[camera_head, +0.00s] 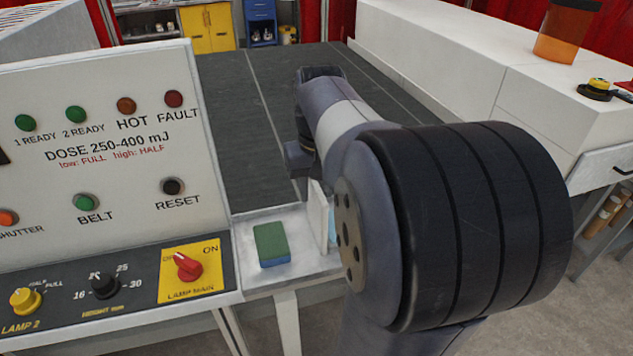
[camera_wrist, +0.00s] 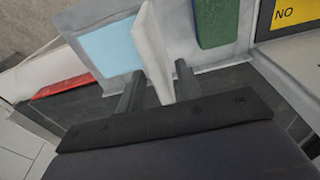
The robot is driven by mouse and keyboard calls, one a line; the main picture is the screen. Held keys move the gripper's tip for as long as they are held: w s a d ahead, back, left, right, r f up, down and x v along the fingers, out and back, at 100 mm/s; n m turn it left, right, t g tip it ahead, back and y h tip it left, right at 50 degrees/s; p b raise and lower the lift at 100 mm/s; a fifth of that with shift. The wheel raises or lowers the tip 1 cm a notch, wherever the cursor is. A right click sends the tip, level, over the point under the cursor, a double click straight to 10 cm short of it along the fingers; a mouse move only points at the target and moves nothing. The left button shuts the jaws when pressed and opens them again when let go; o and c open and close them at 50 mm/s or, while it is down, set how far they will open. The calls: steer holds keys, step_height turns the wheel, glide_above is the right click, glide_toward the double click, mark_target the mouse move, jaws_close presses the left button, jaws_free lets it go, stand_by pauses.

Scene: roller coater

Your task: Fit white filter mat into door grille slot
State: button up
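The white filter mat (camera_head: 317,216) stands upright on the small white side table in the head view, below my gripper. In the wrist view the mat (camera_wrist: 153,45) rises between my gripper's two dark fingers (camera_wrist: 158,84). The fingers are apart, one on each side of its lower part, with narrow gaps showing beside it. In the head view my gripper's fingers are mostly hidden by my arm and the mat. I cannot make out a door grille slot in either view.
A green and blue sponge (camera_head: 271,244) lies left of the mat on the table (camera_head: 296,271). A pale blue sheet (camera_wrist: 108,48) is close on the mat's other side, and a red item (camera_wrist: 60,86) lies beyond it. The control panel (camera_head: 100,140) stands at left.

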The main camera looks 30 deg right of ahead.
steer(key=shift+o, duration=0.3)
step_height(320, 180, up, 12)
steer(key=s, duration=0.1)
steer(key=shift+a, duration=0.15)
steer(key=shift+o, duration=0.2)
steer(key=shift+g, duration=0.6)
steer(key=f, duration=0.1)
steer(key=f+b, duration=0.1)
steer(key=f, duration=0.1)
steer(key=w+d+f, duration=0.1)
steer(key=shift+w+d+f, duration=0.1)
steer(key=shift+f, duration=0.1)
steer(key=shift+w+a+f, duration=0.15)
steer(key=shift+a+f, duration=0.05)
steer(key=shift+f, duration=2.3)
steer(key=shift+w+a+f, duration=0.1)
steer(key=shift+a+f, duration=0.05)
steer(key=shift+f, duration=2.3)
jaws_close()
